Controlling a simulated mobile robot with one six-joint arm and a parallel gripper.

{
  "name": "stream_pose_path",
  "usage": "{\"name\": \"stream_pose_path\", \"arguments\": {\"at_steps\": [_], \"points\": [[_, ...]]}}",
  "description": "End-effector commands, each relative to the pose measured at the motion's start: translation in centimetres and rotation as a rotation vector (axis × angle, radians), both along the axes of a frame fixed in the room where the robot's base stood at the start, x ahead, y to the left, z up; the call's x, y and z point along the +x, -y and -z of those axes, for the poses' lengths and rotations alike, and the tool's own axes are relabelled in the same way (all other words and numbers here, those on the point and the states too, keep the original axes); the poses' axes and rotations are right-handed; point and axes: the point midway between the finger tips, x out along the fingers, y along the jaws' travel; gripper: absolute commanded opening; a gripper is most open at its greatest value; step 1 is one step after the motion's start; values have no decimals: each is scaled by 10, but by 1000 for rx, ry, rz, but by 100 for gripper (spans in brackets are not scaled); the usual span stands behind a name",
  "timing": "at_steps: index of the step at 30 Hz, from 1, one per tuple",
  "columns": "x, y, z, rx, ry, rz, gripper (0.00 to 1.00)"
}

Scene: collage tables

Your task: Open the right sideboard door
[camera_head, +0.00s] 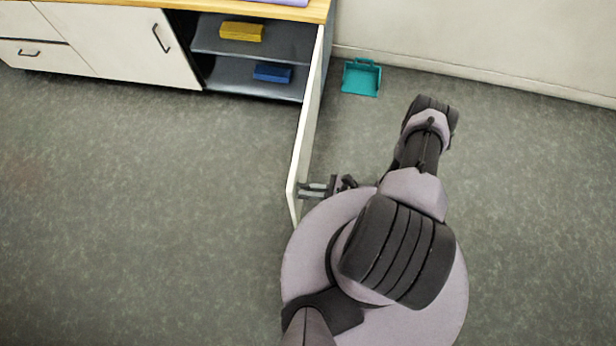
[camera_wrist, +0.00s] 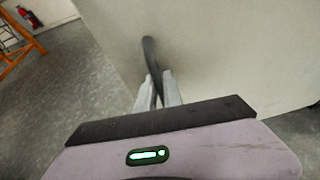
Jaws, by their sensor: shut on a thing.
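The right sideboard door (camera_head: 306,120) stands wide open, swung out from the sideboard (camera_head: 130,45) toward my base. In the wrist view the door's pale face (camera_wrist: 225,50) fills the upper right. Its dark curved handle (camera_wrist: 149,55) runs down between my two fingers. My gripper (camera_head: 308,190) is at the door's free end, on its right side in the head view. In the wrist view my gripper (camera_wrist: 158,88) is shut on the handle. The handle's lower part is partly hidden by the fingers.
Open shelves hold a yellow block (camera_head: 241,31) and a blue block (camera_head: 272,73). A teal dustpan (camera_head: 362,77) lies on the floor right of the door, near the wall (camera_head: 480,45). Floor left of the door is clear. An orange frame (camera_wrist: 14,45) stands far off.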

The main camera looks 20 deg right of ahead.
Motion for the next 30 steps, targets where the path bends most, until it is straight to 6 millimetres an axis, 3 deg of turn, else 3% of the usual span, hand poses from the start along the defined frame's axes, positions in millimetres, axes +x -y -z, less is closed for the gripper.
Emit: {"name": "stream_pose_path", "arguments": {"at_steps": [2,3,4,19,23,30], "points": [[-1,-1,1,0,-2,-3,0],[-1,-1,1,0,-2,-3,19],[-1,-1,1,0,-2,-3,20],[-2,4,-3,0,0,1,20],[-14,21,-13,-1,2,5,20],[-51,73,-40,-4,2,6,20]]}}
